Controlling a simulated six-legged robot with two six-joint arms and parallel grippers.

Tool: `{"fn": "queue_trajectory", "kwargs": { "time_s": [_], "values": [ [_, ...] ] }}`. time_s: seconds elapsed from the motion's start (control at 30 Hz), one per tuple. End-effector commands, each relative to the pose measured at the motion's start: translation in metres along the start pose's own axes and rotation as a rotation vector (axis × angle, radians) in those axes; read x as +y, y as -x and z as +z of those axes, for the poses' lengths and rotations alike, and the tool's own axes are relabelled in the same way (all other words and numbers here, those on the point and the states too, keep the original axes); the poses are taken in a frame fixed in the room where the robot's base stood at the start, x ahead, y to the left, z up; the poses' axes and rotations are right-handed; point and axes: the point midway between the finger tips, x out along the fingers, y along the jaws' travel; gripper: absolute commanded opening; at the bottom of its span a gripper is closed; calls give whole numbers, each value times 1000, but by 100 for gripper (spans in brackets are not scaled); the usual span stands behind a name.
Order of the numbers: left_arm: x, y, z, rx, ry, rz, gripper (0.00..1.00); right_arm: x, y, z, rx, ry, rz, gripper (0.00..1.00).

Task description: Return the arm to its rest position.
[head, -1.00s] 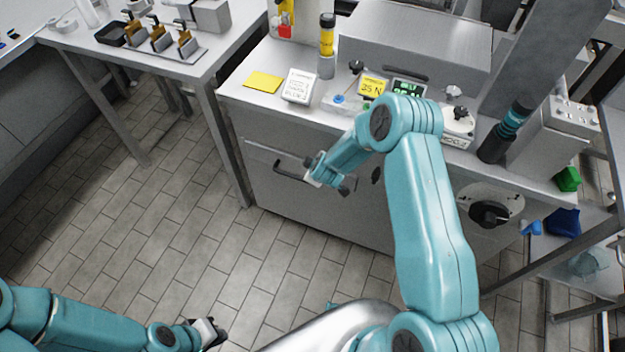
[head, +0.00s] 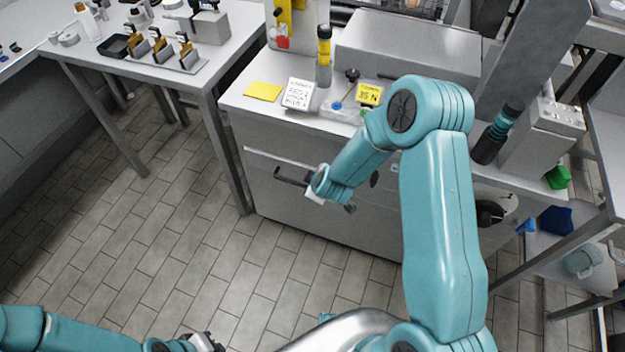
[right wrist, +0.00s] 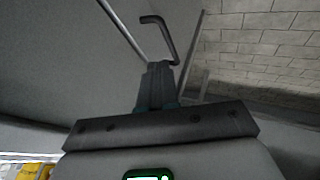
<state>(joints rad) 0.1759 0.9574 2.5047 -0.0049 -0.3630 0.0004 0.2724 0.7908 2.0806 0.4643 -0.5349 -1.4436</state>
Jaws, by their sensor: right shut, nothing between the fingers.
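My right arm rises from the bottom right of the head view and bends at a high elbow. Its gripper (head: 330,200) hangs in front of the cabinet's front, below the bench top, with its fingers mostly hidden by the wrist. In the right wrist view the gripper's fingers (right wrist: 157,85) are together, with nothing between them. Past their tips a dark bent cabinet handle (right wrist: 165,35) shows; I cannot tell the gap. My left gripper (head: 207,343) is at the bottom edge of the head view, low over the floor and partly cut off; its fingers are not clear.
The bench (head: 240,95) carries a yellow pad (head: 262,92), a white labelled card (head: 298,93) and a yellow 35 N sign (head: 369,94). The cabinet handle (head: 290,178) sticks out left of my right gripper. A side table (head: 75,52) stands at left. The tiled floor between is clear.

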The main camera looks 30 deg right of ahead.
Motion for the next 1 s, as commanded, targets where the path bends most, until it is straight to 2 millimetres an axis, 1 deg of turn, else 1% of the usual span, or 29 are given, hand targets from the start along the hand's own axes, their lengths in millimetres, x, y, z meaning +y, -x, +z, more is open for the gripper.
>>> {"fn": "queue_trajectory", "kwargs": {
  "time_s": [0.07, 0.27, 0.33, 0.37, 0.43, 0.47, 0.5, 0.57, 0.6, 0.7, 0.8, 0.83, 0.9, 1.0],
  "values": [
    [0, 0, 0, 0, 0, 0, 0, -1, 4, 0, -1, 0, -1, 0],
    [1, 2, 0, 0, 0, 0, 0, -2, 7, -1, 1, 2, -1, 0],
    [3, 9, 0, 0, 0, 0, 0, -12, 10, -6, -2, 17, -23, 0],
    [4, 11, 0, 0, 0, 0, 0, -21, 12, -4, -6, 28, -42, 0],
    [6, 17, 0, 0, 0, 0, 0, -53, 19, 2, -17, 78, -112, 0],
    [7, 19, 0, 0, 0, 0, 0, -70, 24, 6, -23, 95, -154, 0],
    [8, 23, 0, 0, 0, 0, 0, -94, 33, 13, -33, 86, -218, 0],
    [10, 27, 1, 0, 0, 0, 0, -134, 49, 27, -63, 22, -325, 0],
    [11, 29, 1, 0, 0, 0, 0, -160, 63, 37, -96, -43, -398, 0],
    [11, 32, 1, 0, 0, 0, 0, -208, 96, 61, -205, -237, -536, 0],
    [11, 30, 1, 0, 0, 0, 0, -235, 120, 79, -325, -441, -606, 0],
    [11, 30, 1, 0, 0, 0, 0, -240, 124, 82, -356, -497, -616, 0],
    [11, 30, 1, 0, 0, 0, 0, -246, 132, 86, -416, -613, -622, 0],
    [11, 30, 1, 0, 0, 0, 0, -248, 134, 87, -468, -737, -609, 0]
  ]
}}
